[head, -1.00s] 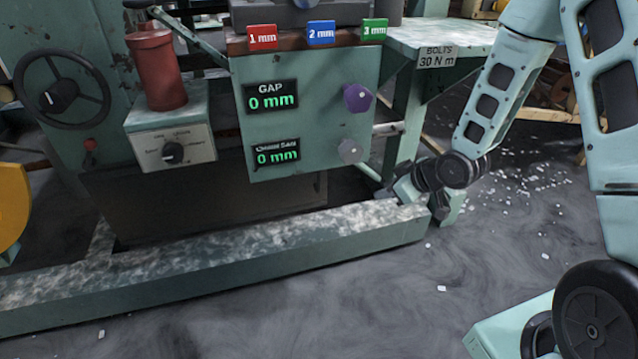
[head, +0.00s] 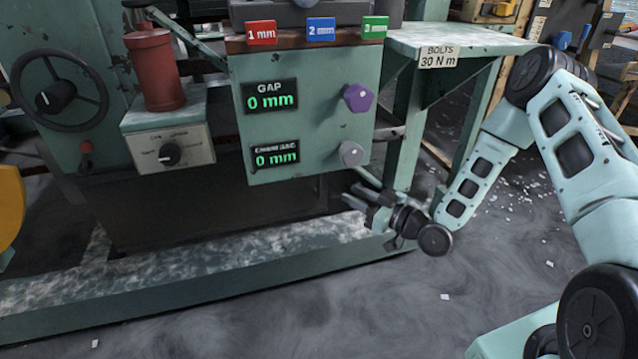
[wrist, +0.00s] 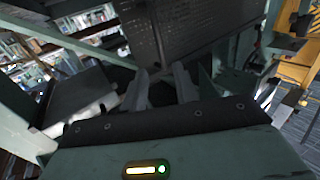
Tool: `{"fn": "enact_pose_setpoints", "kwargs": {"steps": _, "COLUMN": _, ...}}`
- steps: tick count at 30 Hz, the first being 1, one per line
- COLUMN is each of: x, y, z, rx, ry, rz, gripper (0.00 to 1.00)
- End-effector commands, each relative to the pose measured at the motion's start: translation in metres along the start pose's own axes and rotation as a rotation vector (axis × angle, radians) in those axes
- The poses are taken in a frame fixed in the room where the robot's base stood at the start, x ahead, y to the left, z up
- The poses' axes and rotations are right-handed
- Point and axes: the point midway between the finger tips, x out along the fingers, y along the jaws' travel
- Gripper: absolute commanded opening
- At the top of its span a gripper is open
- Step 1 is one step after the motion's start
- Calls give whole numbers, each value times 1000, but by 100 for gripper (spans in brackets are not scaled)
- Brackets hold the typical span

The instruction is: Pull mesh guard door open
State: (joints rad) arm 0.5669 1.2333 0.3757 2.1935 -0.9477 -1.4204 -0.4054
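The mesh guard door appears to be the dark panel (head: 210,208) low on the green machine, beneath the display box. In the wrist view a dark perforated mesh panel (wrist: 180,28) stands ahead, with a thin pale upright bar (wrist: 158,42) in front of it. My gripper (head: 350,193) is low at the right end of the dark panel, above the base rail, its fingers pointing left. Its two fingers also show in the wrist view (wrist: 162,86), spread with nothing between them. I cannot tell whether a finger touches the door.
The base rail (head: 220,262) runs along the machine's foot below my gripper. A green leg (head: 404,150) and the side shelf (head: 450,42) stand above and to the right. A purple knob (head: 358,98) and grey knob (head: 351,153) stick out above. The floor in front is mostly clear.

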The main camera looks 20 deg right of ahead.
Motion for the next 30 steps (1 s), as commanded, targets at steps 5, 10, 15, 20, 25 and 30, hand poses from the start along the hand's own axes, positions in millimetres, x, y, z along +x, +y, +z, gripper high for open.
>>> {"fn": "enact_pose_setpoints", "kwargs": {"steps": 5, "x": 39, "y": -1, "z": 4, "rx": -2, "ry": 3, "rz": -3, "gripper": 29}}
{"fn": "enact_pose_setpoints", "kwargs": {"steps": 10, "x": 74, "y": -1, "z": 5, "rx": -3, "ry": 2, "rz": -3, "gripper": 29}}
{"fn": "enact_pose_setpoints", "kwargs": {"steps": 15, "x": 101, "y": 0, "z": 4, "rx": -2, "ry": 1, "rz": -1, "gripper": 29}}
{"fn": "enact_pose_setpoints", "kwargs": {"steps": 20, "x": 116, "y": 0, "z": 2, "rx": -1, "ry": 0, "rz": -1, "gripper": 29}}
{"fn": "enact_pose_setpoints", "kwargs": {"steps": 25, "x": 120, "y": 0, "z": 0, "rx": 1, "ry": -2, "rz": 0, "gripper": 29}}
{"fn": "enact_pose_setpoints", "kwargs": {"steps": 30, "x": 120, "y": 0, "z": 0, "rx": 1, "ry": -2, "rz": 0, "gripper": 29}}
